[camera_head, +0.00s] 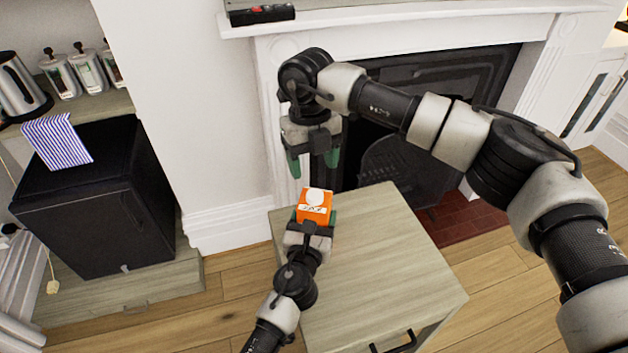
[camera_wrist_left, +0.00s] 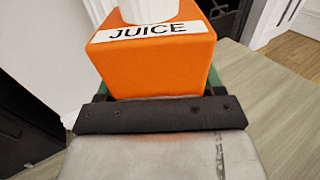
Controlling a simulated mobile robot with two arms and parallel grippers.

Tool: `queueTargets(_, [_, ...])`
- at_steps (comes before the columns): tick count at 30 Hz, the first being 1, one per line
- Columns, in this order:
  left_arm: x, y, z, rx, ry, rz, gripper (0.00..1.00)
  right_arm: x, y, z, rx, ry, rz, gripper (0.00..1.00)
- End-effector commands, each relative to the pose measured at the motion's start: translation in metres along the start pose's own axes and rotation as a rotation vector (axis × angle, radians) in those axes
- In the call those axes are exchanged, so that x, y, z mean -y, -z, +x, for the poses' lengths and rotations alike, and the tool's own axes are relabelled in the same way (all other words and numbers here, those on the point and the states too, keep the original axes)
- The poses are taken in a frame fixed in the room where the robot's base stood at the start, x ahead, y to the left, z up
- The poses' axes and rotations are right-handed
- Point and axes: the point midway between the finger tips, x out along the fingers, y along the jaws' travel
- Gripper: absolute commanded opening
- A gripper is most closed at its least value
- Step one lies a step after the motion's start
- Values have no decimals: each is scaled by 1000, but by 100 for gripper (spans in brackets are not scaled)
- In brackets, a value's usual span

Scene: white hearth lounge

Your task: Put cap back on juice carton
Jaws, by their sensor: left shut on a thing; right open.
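The juice carton (camera_head: 314,209) is orange with a white label and stands upright at the far left part of the low wooden table. A round white piece (camera_head: 315,196) sits on its top; it looks like the cap. In the left wrist view this piece (camera_wrist_left: 148,10) is a white cylinder above the JUICE label, cut off by the frame's top edge. My left gripper (camera_head: 317,220) is shut on the carton (camera_wrist_left: 155,65) from the near side. My right gripper (camera_head: 312,163) is open, pointing down above the carton, with nothing visible between its green fingers.
The wooden table (camera_head: 380,250) is otherwise bare, with free room right of the carton. A fireplace (camera_head: 400,145) stands behind it. A black cabinet (camera_head: 90,210) with a blue-striped item (camera_head: 55,142) is at left. A kettle (camera_head: 18,85) and several jars stand on the shelf.

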Motion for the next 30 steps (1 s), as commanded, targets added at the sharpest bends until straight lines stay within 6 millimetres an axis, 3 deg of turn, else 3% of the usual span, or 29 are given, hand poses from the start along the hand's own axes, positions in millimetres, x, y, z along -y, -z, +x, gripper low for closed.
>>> queueTargets(3, [0,1,0,-1,0,0,2,0,0,-24,2,1,0,64])
queueTargets(9, [0,1,0,-1,0,0,2,0,0,-48,1,1,0,64])
queueTargets(20, [0,0,0,-1,0,0,2,0,0,-52,-1,0,-1,64])
queueTargets(21, [0,0,0,-1,0,0,73,0,0,-52,-1,0,-1,64])
queueTargets(26, [0,0,0,-1,0,0,97,0,0,-52,-1,0,-1,64])
queueTargets(30, [0,0,0,0,0,0,98,0,0,-52,-1,0,-1,64])
